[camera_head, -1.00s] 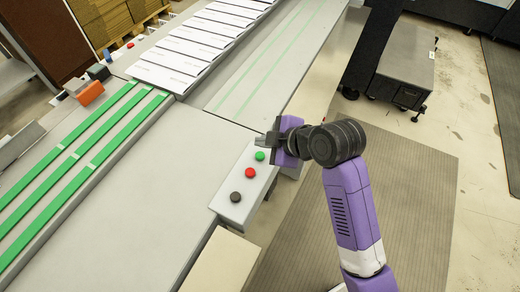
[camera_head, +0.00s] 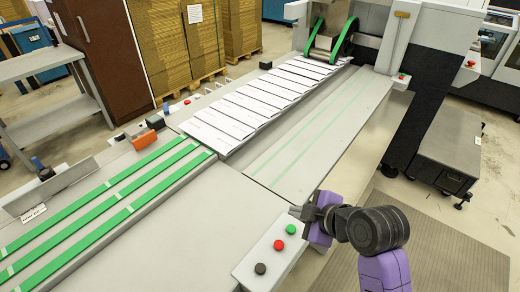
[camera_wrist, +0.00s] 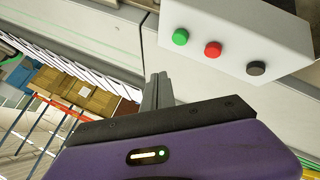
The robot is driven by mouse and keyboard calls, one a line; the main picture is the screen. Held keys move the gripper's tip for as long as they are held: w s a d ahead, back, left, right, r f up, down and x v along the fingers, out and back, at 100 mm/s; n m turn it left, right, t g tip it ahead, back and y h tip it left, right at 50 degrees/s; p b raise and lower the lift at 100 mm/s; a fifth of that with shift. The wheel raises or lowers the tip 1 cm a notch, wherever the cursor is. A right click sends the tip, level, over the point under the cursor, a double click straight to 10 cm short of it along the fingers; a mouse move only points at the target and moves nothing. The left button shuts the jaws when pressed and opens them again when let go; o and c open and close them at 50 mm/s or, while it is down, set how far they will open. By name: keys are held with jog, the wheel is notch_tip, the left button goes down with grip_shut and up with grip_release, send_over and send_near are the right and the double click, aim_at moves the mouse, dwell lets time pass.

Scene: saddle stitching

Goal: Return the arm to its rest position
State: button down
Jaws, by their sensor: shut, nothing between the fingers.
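My gripper (camera_head: 299,212) is at the lower right of the head view, at the end of my purple and black arm. Its fingers are shut with nothing between them. The fingers also show in the wrist view (camera_wrist: 158,90), closed together and pointing up toward the white button box. The button box (camera_head: 262,252) has a green button (camera_head: 292,230), a red button (camera_head: 279,245) and a dark button (camera_head: 260,268). In the head view the fingertips are close to the green button end; I cannot tell the exact gap. In the wrist view they are apart from the green button (camera_wrist: 180,37).
A row of white printed sheets (camera_head: 252,105) lies on the machine bed behind. Green belts (camera_head: 105,205) run along the left. A dark grey cabinet (camera_head: 446,150) stands at the right. Stacked cardboard (camera_head: 185,45) stands at the back. The grey mat (camera_head: 440,240) at right is clear.

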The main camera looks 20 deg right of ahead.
jog(key=d+r+m+t+h, duration=0.35)
jog(key=r+m+t, duration=0.25)
jog(key=m, duration=0.2)
jog(key=s+a+f+m+b, duration=0.2)
jog(key=s+f, duration=0.1)
jog(key=s, duration=1.4)
jog(key=s+a+f+m+b, duration=0.2)
jog(key=s+f, duration=0.1)
jog(key=s, duration=1.3)
jog(key=shift+s+m+y+b, duration=0.3)
jog(key=shift+s+y+b, duration=0.05)
jog(key=shift+f, duration=0.1)
